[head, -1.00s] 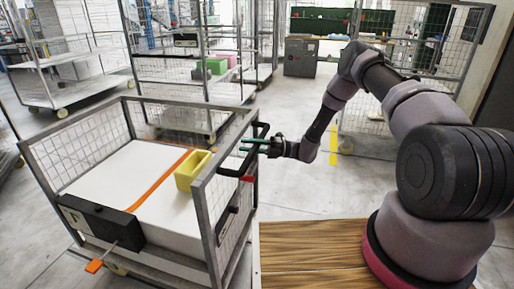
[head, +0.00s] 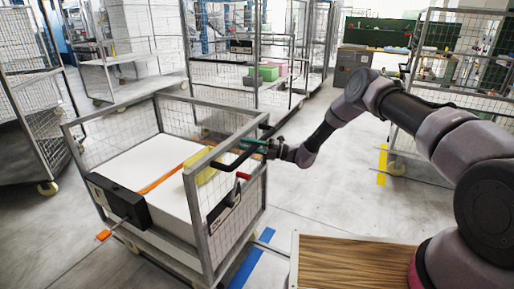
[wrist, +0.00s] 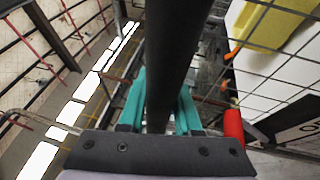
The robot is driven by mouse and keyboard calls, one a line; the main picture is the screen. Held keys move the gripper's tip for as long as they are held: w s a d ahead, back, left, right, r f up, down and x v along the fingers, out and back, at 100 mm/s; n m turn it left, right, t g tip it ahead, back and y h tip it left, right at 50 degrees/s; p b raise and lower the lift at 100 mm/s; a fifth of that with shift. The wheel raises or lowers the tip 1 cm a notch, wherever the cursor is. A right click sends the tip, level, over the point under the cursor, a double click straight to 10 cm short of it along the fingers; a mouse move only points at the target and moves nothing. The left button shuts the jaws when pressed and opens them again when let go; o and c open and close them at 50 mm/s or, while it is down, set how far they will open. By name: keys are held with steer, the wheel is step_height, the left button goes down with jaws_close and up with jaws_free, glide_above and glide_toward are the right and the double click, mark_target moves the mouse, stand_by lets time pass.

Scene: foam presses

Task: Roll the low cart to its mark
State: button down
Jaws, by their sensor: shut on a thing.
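The low cart (head: 208,235) is a grey-framed mesh-sided trolley in the left middle of the head view, with a white load (head: 150,165) inside. A yellow block (head: 205,172) and an orange strip lie on the load. My gripper (head: 256,145) is at the cart's right side, shut on its black handle bar (head: 228,166). In the wrist view the teal fingers (wrist: 160,105) sit on both sides of the dark bar (wrist: 180,45). A blue floor strip (head: 250,258) lies close to the cart's right side; I cannot tell whether it is the mark.
Tall mesh carts stand behind (head: 218,75), at the left (head: 25,120) and at the right (head: 440,60). A red lever (head: 243,176) is beside the handle. A yellow floor strip (head: 382,165) lies right of open grey floor. An orange-tipped pedal (head: 103,235) sticks out front.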

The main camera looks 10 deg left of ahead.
steer(key=shift+w+a, duration=0.15)
steer(key=shift+a, duration=0.25)
steer(key=c, duration=0.6)
jaws_free()
steer(key=s+v, duration=0.1)
steer(key=v, duration=0.9)
steer(key=shift+w+d, duration=0.4)
steer(key=shift+w, duration=0.1)
steer(key=shift+f, duration=0.1)
